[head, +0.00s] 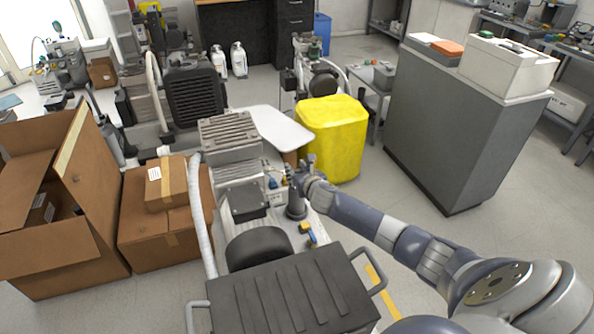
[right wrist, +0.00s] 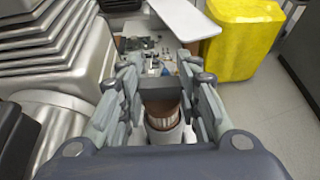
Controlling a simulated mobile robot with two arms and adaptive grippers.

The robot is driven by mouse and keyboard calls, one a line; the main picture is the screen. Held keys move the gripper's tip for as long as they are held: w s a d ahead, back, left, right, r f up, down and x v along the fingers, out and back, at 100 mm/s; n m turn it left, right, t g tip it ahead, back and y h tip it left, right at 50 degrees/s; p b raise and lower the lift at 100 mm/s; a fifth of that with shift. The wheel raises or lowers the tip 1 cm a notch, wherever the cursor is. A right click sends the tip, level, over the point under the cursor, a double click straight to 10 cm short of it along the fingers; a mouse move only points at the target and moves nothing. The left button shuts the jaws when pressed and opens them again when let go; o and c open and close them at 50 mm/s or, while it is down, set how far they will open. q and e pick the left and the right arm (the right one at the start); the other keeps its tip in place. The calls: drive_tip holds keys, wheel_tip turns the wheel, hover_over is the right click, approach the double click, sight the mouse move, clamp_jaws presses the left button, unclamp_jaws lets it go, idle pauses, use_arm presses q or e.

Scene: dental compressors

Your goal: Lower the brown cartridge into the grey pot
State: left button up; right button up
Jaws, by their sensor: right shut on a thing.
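My right gripper (head: 300,174) is over the compressor's far right side in the head view. It also shows in the right wrist view (right wrist: 165,84), with its fingers on both sides of the brown cartridge (right wrist: 162,106). The gripper is shut on the cartridge. A dark block covers the cartridge's far edge, and a pale ribbed band shows at its near side. A dark grey upright cylinder, seemingly the grey pot (head: 296,209), stands on the compressor just below the gripper. I cannot tell whether the cartridge touches the pot. My left gripper is not in view.
The compressor (head: 232,140) has a ribbed metal head and a dark slatted cover (head: 290,296) with side handles. A yellow bin (head: 334,135) and white tabletop (head: 272,130) are close behind. Cardboard boxes (head: 165,235) stand left. Open floor lies right, before a grey cabinet (head: 445,130).

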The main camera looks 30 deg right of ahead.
drive_tip(key=shift+f+b, duration=1.15)
drive_tip(key=shift+f, duration=0.55)
drive_tip(key=o, duration=1.1)
drive_tip(key=shift+o, duration=0.2)
